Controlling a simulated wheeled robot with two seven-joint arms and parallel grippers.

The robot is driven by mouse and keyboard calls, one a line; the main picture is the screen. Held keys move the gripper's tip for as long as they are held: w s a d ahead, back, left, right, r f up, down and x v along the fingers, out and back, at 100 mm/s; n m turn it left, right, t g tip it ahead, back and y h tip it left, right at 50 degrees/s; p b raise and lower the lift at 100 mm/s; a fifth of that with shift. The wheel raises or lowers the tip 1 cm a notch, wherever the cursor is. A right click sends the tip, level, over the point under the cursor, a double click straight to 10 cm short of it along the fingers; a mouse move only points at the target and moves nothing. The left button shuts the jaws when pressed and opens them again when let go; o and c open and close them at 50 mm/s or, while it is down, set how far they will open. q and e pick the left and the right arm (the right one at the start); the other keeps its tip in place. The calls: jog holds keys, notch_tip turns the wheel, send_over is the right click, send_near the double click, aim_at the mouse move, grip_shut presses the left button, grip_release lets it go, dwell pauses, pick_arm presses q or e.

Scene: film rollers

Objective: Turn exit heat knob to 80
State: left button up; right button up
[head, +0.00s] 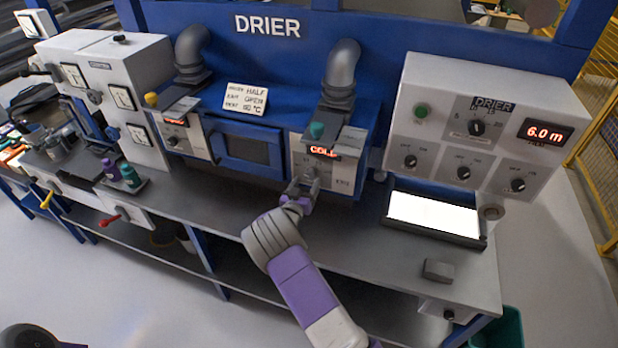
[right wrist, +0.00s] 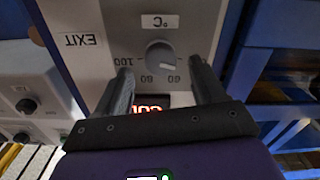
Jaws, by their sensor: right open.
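The exit heat knob (right wrist: 160,57) is a grey round knob on the light panel marked EXIT and °C, seen upside down in the right wrist view. Scale numbers including 60, 80 and 100 surround it; its exact setting is hard to read. My right gripper (right wrist: 160,72) is open, its two dark fingers pointing at the panel on either side of the knob's near side; I cannot tell whether they touch it. In the head view the right gripper (head: 303,187) is at the exit box (head: 343,175), whose red display (head: 322,151) reads COLD.
A note card (head: 246,98) ends with 80 °C. A green-capped lever (head: 317,130) stands above the exit box. A drier control box (head: 475,140) with several knobs stands right, above a white screen (head: 433,212). A small grey block (head: 438,269) lies on the bench (head: 370,255).

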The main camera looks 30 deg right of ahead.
aim_at(309, 177)
jog(key=shift+x, duration=1.75)
jog(key=c, duration=1.1)
jog(key=shift+o, duration=0.2)
jog(key=shift+f+m+b, duration=0.15)
jog(key=shift+m+b, duration=0.15)
jog(key=shift+b, duration=0.25)
jog(key=m+b, duration=0.8)
jog(key=b, duration=0.4)
jog(key=shift+f+b, duration=0.15)
jog(key=shift+b, duration=0.15)
jog(key=m+b, duration=0.9)
jog(key=b, duration=0.2)
jog(key=shift+a, duration=0.1)
jog(key=shift+r+m+b, duration=0.3)
jog(key=shift+m+b, duration=0.8)
jog(key=shift+b, duration=0.25)
